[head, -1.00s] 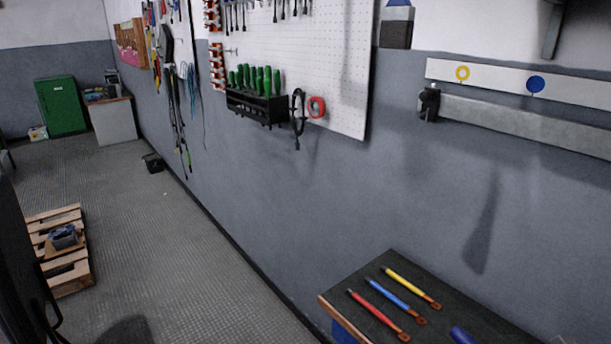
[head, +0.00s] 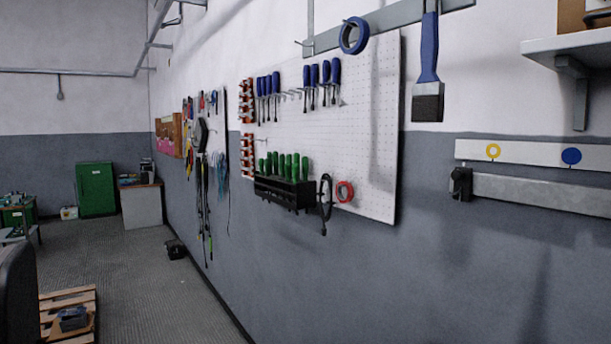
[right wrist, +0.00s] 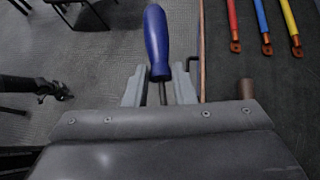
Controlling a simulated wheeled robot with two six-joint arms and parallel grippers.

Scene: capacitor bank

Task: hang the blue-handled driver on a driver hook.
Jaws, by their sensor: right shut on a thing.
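The blue-handled driver (right wrist: 157,42) is in the right wrist view, handle pointing up the picture, its shaft between the fingers of my right gripper (right wrist: 160,92). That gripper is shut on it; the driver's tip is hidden. In the head view the white pegboard (head: 375,150) carries a row of hooks. Similar blue-handled drivers hang there in a left group (head: 268,85) and a right group (head: 325,75). Bare hooks (head: 291,93) show between the groups. Neither gripper shows in the head view, and my left gripper is not seen.
Green-handled drivers (head: 287,165) stand in a black rack (head: 283,191) low on the pegboard. A blue tape roll (head: 354,36) and large brush (head: 428,70) hang above and right. In the wrist view, red, blue and yellow bars lie on a dark bench top (right wrist: 275,80).

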